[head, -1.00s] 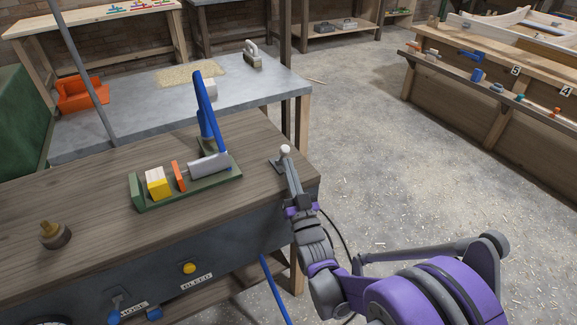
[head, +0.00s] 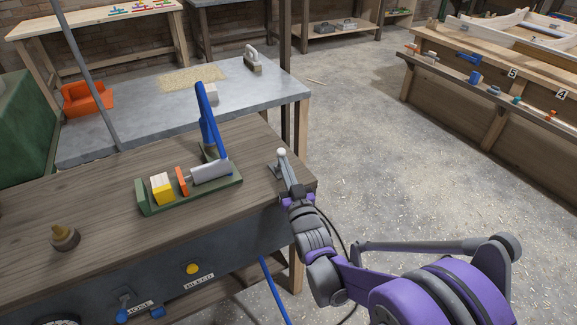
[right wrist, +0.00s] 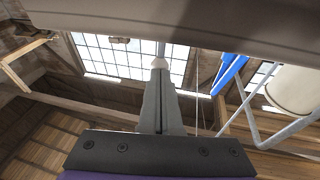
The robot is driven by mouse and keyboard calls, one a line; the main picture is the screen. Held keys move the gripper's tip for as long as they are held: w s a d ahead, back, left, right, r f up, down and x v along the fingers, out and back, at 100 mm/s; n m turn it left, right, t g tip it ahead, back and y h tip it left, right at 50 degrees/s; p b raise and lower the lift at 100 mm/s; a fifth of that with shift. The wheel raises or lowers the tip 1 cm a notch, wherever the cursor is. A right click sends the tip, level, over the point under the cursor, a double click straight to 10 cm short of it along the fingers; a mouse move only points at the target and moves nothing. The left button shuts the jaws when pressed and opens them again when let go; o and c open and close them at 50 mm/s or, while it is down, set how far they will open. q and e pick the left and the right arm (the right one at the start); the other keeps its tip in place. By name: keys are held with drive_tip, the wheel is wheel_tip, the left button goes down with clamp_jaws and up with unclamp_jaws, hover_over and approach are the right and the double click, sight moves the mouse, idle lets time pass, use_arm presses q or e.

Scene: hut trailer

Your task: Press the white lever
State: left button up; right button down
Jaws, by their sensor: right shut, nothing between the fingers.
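The white lever shows as a round white knob (head: 281,153) near the right end of the wooden workbench, with a small grey bracket beside it. My right gripper (head: 285,166) is shut and empty. It points up the bench at the lever, with its fingertips close to the white knob. In the right wrist view, the shut grey fingers (right wrist: 160,72) reach toward a white piece just beyond their tips, with a grey rod behind it. I cannot tell whether the fingers touch the lever. The fingers partly hide the lever's lower part. My left gripper is not in view.
On the wooden bench (head: 90,190), a green press (head: 205,197) with a blue handle (head: 211,118) holds a yellow and white block (head: 162,190). A yellow button (head: 193,269) is on the bench front. A grey table (head: 130,118) stands behind. The floor at right is open.

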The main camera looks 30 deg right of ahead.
drive_tip(key=shift+w+r+g+p, duration=0.4)
drive_tip(key=shift+r+g+p, duration=0.45)
drive_tip(key=shift+p, duration=0.15)
drive_tip(key=shift+w+n+p, duration=0.3)
drive_tip(key=shift+w+r, duration=0.1)
drive_tip(key=shift+w, duration=0.15)
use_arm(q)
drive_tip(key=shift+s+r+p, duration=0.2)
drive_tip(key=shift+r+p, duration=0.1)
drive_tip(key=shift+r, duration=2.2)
use_arm(e)
drive_tip(key=shift+w+r, duration=0.15)
drive_tip(key=shift+w, duration=0.55)
drive_tip(key=shift+w+r, duration=0.15)
drive_tip(key=shift+w, duration=0.55)
